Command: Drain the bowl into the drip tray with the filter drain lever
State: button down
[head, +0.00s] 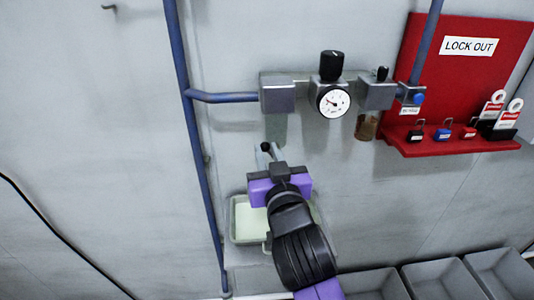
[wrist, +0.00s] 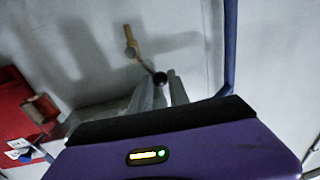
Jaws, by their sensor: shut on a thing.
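The filter drain lever, a thin stem with a black ball knob (head: 265,147), shows below the grey filter block (head: 278,95). In the wrist view its knob (wrist: 160,78) sits between my fingertips, and the stem runs up to a brass fitting (wrist: 130,45). My gripper (head: 269,152) is shut on the lever; it also shows in the wrist view (wrist: 161,84). A dull greenish bowl (head: 276,128) hangs under the filter block; its liquid level is not clear. The pale green drip tray (head: 236,238) is on the wall below, partly hidden behind my arm.
A black-knobbed regulator with a gauge (head: 333,101) and a unit with an amber bowl (head: 366,126) stand right of the filter. A red lockout board (head: 425,65) with padlocks is farther right. A blue pipe (head: 190,150) runs down at left. Grey bins (head: 440,280) line the lower right.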

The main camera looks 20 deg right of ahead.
jog(key=shift+s+d+f+m+b, duration=0.1)
jog(key=shift+d+f+m+b, duration=0.15)
jog(key=shift+m+b, duration=0.6)
jog(key=shift+s+d+r+m+b, duration=0.1)
jog(key=shift+d+r+m+b, duration=0.1)
jog(key=shift+m+b, duration=0.35)
jog(key=shift+d+r+m+b, duration=0.2)
jog(key=shift+m+b, duration=0.15)
jog(key=shift+m, duration=0.25)
jog(key=c, duration=1.3)
grip_release()
jog(key=shift+o, duration=0.2)
jog(key=shift+r, duration=0.1)
jog(key=b+v, duration=0.1)
jog(key=v, duration=0.7)
